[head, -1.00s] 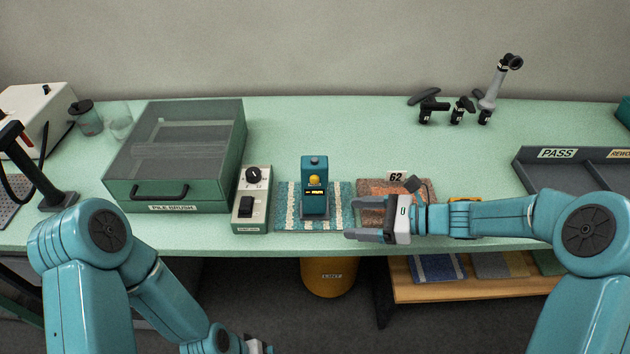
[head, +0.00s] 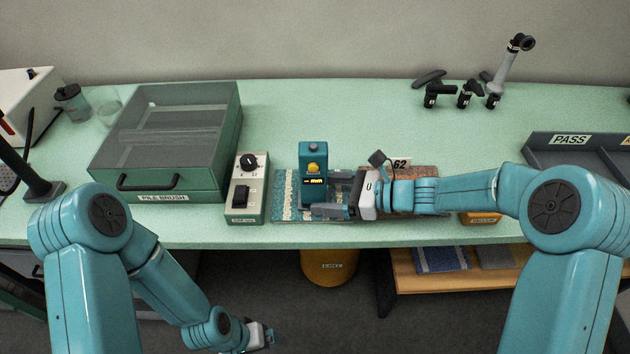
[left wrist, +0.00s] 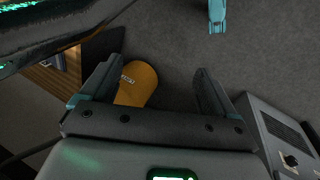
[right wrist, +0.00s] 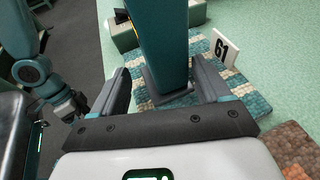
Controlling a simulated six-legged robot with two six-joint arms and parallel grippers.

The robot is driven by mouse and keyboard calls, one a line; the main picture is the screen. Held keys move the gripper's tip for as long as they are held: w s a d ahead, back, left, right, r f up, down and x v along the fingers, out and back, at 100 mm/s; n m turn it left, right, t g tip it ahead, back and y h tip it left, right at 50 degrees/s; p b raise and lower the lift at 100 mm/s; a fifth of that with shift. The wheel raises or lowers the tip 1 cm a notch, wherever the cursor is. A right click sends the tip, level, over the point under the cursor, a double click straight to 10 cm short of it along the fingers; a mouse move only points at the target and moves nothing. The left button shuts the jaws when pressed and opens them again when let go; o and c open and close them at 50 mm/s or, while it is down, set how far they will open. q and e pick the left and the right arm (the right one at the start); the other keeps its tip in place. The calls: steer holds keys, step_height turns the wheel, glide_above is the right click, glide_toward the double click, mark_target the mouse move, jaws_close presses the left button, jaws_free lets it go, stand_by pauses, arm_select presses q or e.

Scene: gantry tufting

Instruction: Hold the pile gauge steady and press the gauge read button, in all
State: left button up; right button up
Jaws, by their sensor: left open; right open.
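The teal pile gauge (head: 313,160) stands upright on a blue and cream striped carpet sample (head: 285,204), with a yellow button (head: 313,168) and a small lit display on its front. My right gripper (head: 328,196) is open, reaching in from the right, with its fingers at the gauge's lower part. In the right wrist view the gauge body (right wrist: 158,40) stands between the two open fingers (right wrist: 165,90); I cannot tell whether they touch it. My left gripper (head: 268,338) hangs low in front of the table, open and empty; its fingers show in the left wrist view (left wrist: 155,80).
A control box (head: 246,190) with knob and switch stands just left of the gauge. The lidded pile brush box (head: 165,190) is farther left. A rust carpet sample (head: 425,175) lies under my right arm. PASS trays (head: 570,150) are at right. A yellow bin (head: 328,266) stands below.

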steer(key=shift+b+x, duration=0.3)
steer(key=shift+x, duration=0.65)
steer(key=shift+w+a+f, duration=0.1)
steer(key=shift+w+a, duration=0.05)
steer(key=shift+a, duration=0.2)
arm_select(q)
steer(key=shift+s+f, duration=0.1)
steer(key=shift+f, duration=0.5)
arm_select(e)
steer(key=c, duration=0.9)
arm_select(q)
jaws_close()
arm_select(e)
steer(key=shift+o, duration=0.2)
